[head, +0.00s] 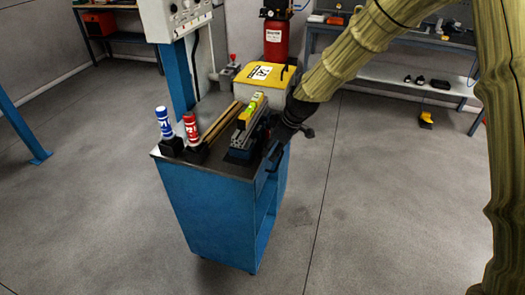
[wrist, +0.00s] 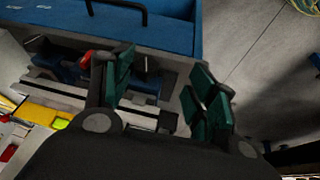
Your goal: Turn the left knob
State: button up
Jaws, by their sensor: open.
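A pale control box (head: 172,20) on a blue post is at the top of the head view, cut off by the frame edge. Small dark round parts show on its face, too small to tell which is the left knob. My gripper (head: 272,150) is low at the right edge of the blue cart, beside a long grey and blue fixture (head: 241,138), well away from the box. In the wrist view my gripper (wrist: 165,90) has its green-padded fingers spread, with nothing held between them. I cannot tell whether it touches the fixture. No knob is recognisable in the wrist view.
A red extinguisher (head: 276,42) stands behind.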

aim_at(262, 150)
notch_tip(262, 150, up, 4)
jog(key=w+a+n, duration=0.1)
jog(key=w, duration=0.1)
jog(key=shift+p+x, duration=1.8)
jog(key=shift+x, duration=3.6)
jog(key=shift+s, duration=0.1)
jog(key=c, duration=1)
